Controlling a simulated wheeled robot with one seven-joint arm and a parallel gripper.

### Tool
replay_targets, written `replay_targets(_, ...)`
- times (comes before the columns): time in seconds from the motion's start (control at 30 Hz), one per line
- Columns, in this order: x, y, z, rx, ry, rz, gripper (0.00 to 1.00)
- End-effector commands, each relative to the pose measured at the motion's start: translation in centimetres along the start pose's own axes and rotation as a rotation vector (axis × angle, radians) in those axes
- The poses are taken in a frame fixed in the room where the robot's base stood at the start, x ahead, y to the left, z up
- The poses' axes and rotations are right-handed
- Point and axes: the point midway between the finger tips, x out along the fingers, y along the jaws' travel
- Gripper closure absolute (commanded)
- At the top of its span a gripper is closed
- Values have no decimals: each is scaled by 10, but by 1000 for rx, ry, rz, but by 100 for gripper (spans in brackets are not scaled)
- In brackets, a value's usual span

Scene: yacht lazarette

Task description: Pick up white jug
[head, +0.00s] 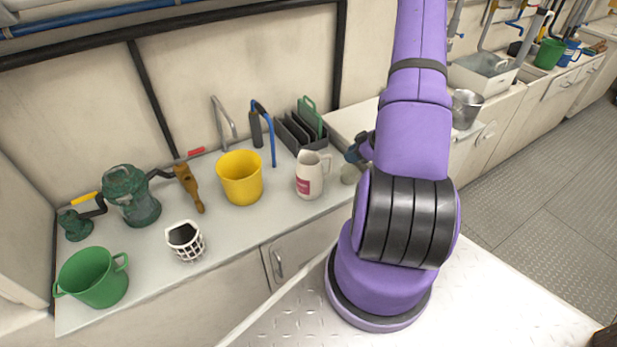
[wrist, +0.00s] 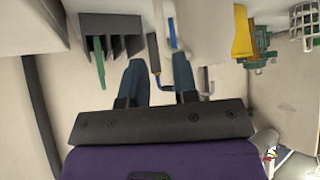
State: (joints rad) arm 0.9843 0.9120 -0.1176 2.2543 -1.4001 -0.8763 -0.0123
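The white jug (head: 310,175) stands upright on the counter in the head view, with a red label on its front and its handle on the right. My gripper (head: 357,150) shows as a small dark blue part just right of the jug, apart from it in the picture and mostly hidden behind my purple arm. In the wrist view my gripper (wrist: 156,68) is open, its two dark blue fingers spread with nothing held between them. A pale shape in the wrist view may be the jug, but I cannot tell.
On the counter (head: 225,232) a yellow bucket (head: 240,178) stands left of the jug. A dark divided rack (head: 297,132) is behind it, and a small pale cup (head: 349,174) is to its right. A white basket (head: 185,241) and green bucket (head: 93,277) stand farther left.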

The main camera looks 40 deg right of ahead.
Motion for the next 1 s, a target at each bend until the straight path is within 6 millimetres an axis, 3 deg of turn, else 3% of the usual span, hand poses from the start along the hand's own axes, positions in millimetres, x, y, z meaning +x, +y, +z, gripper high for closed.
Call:
replay_targets(0.3,41,-2,2,1,5,-8,73)
replay_targets(0.67,64,-1,2,1,4,-5,73)
replay_targets(1.0,106,0,3,0,4,-5,73)
